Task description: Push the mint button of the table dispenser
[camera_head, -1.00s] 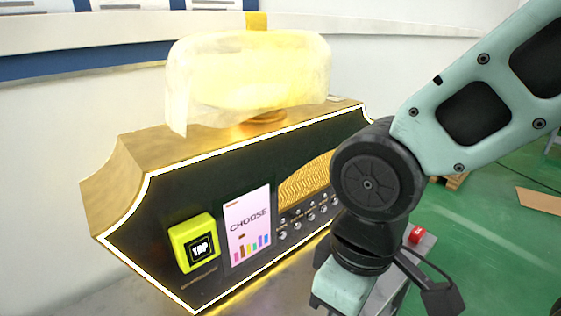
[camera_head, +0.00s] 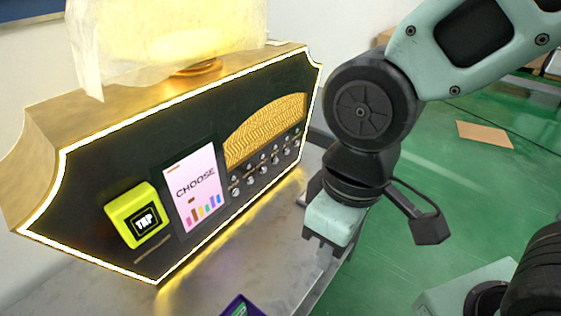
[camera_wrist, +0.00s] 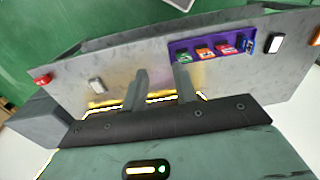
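The table dispenser (camera_head: 130,160) is a black-fronted, gold-topped box with a glowing outline, in the left half of the head view. A row of several small round buttons (camera_head: 262,172) runs below its gold wavy panel (camera_head: 265,130). Their labels are too small to read, so I cannot tell which one is mint. My gripper (camera_head: 330,240) hangs to the right of the button row, apart from the dispenser. In the wrist view the two fingers of my gripper (camera_wrist: 161,80) stand apart with nothing held between them.
A yellow TAP box (camera_head: 138,215) and a CHOOSE card (camera_head: 196,190) are left of the buttons. The grey table (camera_wrist: 135,60) carries a purple tray (camera_wrist: 210,48) with coloured items, a red-topped item (camera_wrist: 42,80) and small white-topped blocks.

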